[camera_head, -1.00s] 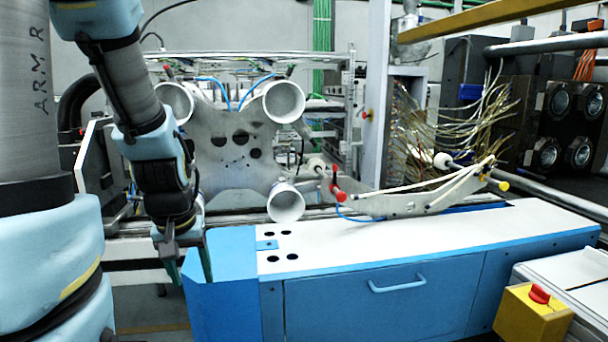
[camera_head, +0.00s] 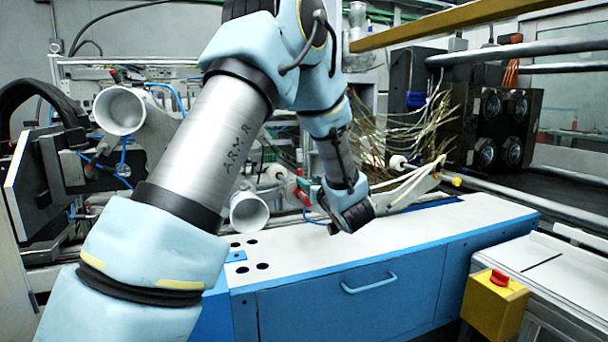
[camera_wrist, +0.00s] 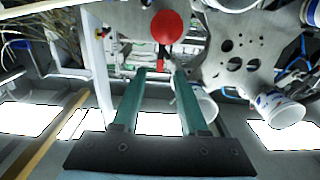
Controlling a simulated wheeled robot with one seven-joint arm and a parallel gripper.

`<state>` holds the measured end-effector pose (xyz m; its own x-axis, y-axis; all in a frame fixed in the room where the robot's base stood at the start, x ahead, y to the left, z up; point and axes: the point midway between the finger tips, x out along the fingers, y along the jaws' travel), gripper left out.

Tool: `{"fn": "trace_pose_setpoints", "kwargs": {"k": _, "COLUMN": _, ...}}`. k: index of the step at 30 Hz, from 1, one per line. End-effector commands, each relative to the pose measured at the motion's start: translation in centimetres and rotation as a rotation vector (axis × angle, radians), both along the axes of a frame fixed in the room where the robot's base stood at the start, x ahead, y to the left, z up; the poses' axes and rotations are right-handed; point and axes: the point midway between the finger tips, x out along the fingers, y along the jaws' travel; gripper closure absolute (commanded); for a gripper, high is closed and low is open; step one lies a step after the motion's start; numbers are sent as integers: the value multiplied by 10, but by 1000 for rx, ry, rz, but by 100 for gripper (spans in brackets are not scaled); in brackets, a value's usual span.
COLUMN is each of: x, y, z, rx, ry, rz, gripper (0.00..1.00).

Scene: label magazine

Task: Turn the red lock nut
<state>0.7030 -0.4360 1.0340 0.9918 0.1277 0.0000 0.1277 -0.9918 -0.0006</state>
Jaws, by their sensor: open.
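The red lock nut shows in the wrist view as a round red face (camera_wrist: 167,26) with a narrower red piece below it, ahead of my fingers. In the wrist view the nut's round face lies beyond and above the fingertips, apparently not touching. In the head view my wrist hides the fingers and part of the bracket.
White rollers (camera_head: 120,110) stand on the machine at left, one low beside the red part (camera_head: 248,212). A blue cabinet with a white top (camera_head: 330,250) lies below my wrist. A yellow box with a red button (camera_head: 495,305) is at lower right. Thin bundled strands hang behind the bracket.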

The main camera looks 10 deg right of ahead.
Motion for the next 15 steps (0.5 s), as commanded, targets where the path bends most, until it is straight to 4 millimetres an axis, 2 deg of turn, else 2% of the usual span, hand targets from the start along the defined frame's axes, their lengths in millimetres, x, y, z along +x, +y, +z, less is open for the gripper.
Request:
{"fn": "trace_pose_setpoints", "kwargs": {"k": 5, "x": 22, "y": 4, "z": 2, "rx": 0, "ry": -2, "rz": 5, "gripper": 57}}
{"fn": "trace_pose_setpoints", "kwargs": {"k": 15, "x": 83, "y": 13, "z": 2, "rx": -1, "ry": 0, "rz": 4, "gripper": 57}}
